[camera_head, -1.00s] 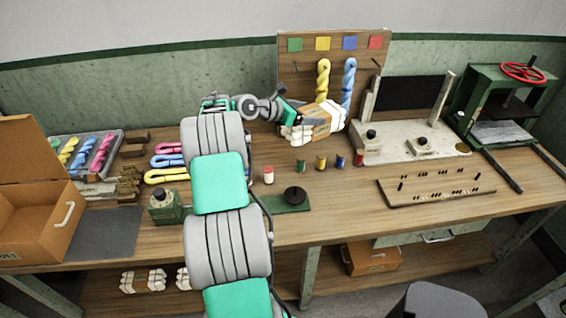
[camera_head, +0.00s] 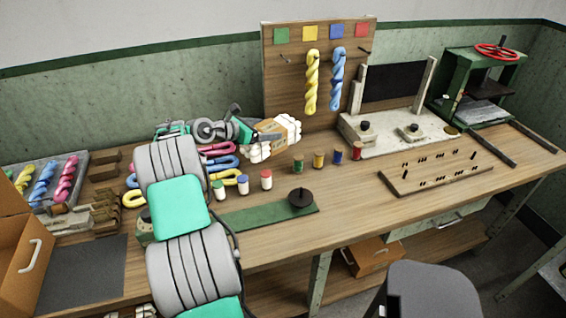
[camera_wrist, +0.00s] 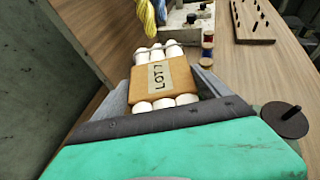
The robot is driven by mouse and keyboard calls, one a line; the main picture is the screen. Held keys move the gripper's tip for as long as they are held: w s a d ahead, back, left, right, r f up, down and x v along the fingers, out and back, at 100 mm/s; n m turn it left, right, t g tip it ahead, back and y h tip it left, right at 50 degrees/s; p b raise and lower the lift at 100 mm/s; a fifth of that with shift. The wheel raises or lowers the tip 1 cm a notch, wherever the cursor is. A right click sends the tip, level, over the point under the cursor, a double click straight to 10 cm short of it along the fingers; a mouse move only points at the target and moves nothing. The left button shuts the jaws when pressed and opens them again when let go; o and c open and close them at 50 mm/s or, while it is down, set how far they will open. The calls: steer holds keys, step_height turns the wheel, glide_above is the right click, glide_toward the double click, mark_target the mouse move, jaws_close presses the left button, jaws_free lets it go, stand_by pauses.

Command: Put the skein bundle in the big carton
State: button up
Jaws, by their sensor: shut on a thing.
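The skein bundle (camera_head: 283,133) is a stack of white rolls in a tan wrap. In the wrist view the bundle (camera_wrist: 163,80) shows a "LOT7" label. My gripper (camera_head: 262,137) is shut on it, one finger on each side, and holds it over the back of the bench, in front of the peg board. In the wrist view my gripper (camera_wrist: 160,97) has its fingers along both sides of the bundle. The big carton (camera_head: 18,262) is orange-brown with a white handle, at the left end of the bench, cut off by the picture edge. Its inside is mostly out of view.
A tray of coloured skeins (camera_head: 45,182) stands behind the carton. The peg board (camera_head: 284,80) stands upright. A dark mat (camera_head: 85,270) beside the carton is clear.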

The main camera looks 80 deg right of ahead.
step_height(320, 180, down, 8)
steer(key=shift+s+d+f+p, duration=0.1)
steer(key=shift+s+p, duration=0.05)
steer(key=shift+p, duration=0.3)
steer(key=shift+f, duration=0.15)
steer(key=o, duration=1.9)
steer(key=shift+f, duration=0.1)
